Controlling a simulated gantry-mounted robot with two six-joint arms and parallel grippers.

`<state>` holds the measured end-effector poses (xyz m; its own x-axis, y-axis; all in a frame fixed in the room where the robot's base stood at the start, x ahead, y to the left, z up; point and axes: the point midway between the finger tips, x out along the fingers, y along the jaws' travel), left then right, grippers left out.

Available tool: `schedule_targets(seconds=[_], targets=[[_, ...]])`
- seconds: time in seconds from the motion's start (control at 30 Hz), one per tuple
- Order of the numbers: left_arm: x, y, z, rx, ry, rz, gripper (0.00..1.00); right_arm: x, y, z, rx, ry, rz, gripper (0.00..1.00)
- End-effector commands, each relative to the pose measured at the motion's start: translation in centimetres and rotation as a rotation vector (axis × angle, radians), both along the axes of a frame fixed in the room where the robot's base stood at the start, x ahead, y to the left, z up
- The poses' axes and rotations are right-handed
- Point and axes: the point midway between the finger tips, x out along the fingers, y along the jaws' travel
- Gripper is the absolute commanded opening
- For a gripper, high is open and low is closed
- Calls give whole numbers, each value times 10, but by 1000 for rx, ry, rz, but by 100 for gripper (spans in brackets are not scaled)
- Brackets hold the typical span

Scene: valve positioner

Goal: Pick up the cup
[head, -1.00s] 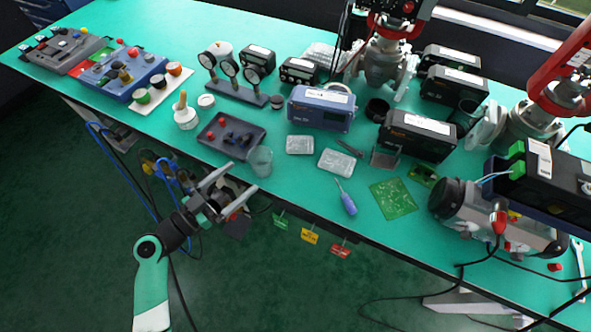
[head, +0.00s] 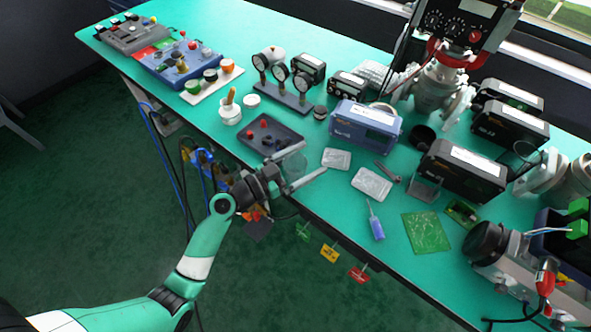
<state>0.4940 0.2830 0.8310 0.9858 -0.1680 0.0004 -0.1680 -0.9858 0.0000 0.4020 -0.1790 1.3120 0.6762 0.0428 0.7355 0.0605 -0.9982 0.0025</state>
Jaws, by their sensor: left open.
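The cup (head: 296,169) is a clear, see-through tumbler near the front edge of the green bench (head: 222,37), just right of the dark parts tray, in the head view. My left gripper (head: 314,159) is open, reaching in from the front left. Its two fingers lie on either side of the cup, one behind it and one in front. I cannot tell whether they touch it. The fingers and the clear wall overlap, so the cup's outline is partly hidden. My right gripper is not in view.
The dark tray (head: 287,136) with knobs sits close behind the left gripper. Two silver packs (head: 371,184), a blue-handled screwdriver (head: 376,226) and a green circuit board (head: 427,234) lie to the right. A blue instrument (head: 366,125) stands behind. Tags hang below the bench's front edge.

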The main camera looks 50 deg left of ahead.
Motion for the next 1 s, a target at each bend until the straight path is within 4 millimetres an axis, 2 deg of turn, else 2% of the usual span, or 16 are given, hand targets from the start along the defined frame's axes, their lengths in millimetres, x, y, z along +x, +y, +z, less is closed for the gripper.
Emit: schedule_targets(seconds=[0.1, 0.13, 0.57, 0.83, 1.0], targets=[[0, 0, 0, 0, 0, 0, 100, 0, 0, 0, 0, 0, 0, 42], [0, 0, 0, 0, 0, 0, 96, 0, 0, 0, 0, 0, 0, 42], [-1, 0, 0, 0, 0, 0, 20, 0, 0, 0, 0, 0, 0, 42], [-1, 0, 2, 1, 0, 0, 19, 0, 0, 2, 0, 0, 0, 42], [-1, 0, 17, 2, -2, 0, 19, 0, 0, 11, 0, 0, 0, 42]])
